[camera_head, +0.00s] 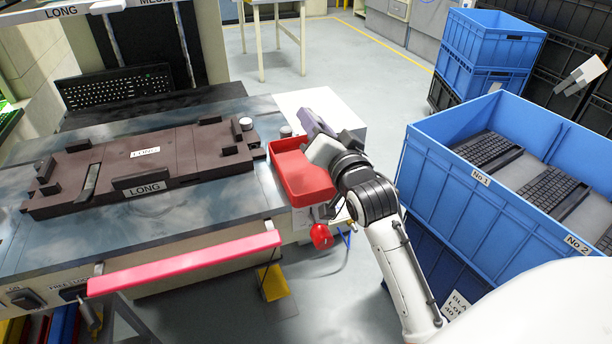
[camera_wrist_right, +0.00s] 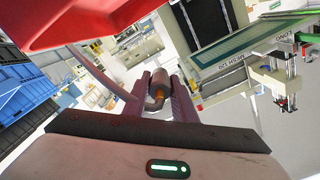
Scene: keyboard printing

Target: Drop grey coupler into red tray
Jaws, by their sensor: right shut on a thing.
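The red tray (camera_head: 303,176) is fixed at the right end of the worktable, and its red underside or wall (camera_wrist_right: 70,18) fills the upper left of the right wrist view. My right gripper (camera_head: 312,122) is over the tray's back right part in the head view. In the right wrist view the gripper (camera_wrist_right: 158,90) is shut on the grey coupler (camera_wrist_right: 155,76), a small grey cylinder with an orange-brown section, held between the two purple-grey fingers. The coupler cannot be made out in the head view. My left gripper is not in view.
A dark fixture marked LONG (camera_head: 150,165) lies on the worktable (camera_head: 235,208) left of the tray. A pink-red bar (camera_head: 185,264) runs along the front. A blue crate (camera_head: 440,155) with keyboards stands to the right. A red knob (camera_head: 320,236) hangs below the tray.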

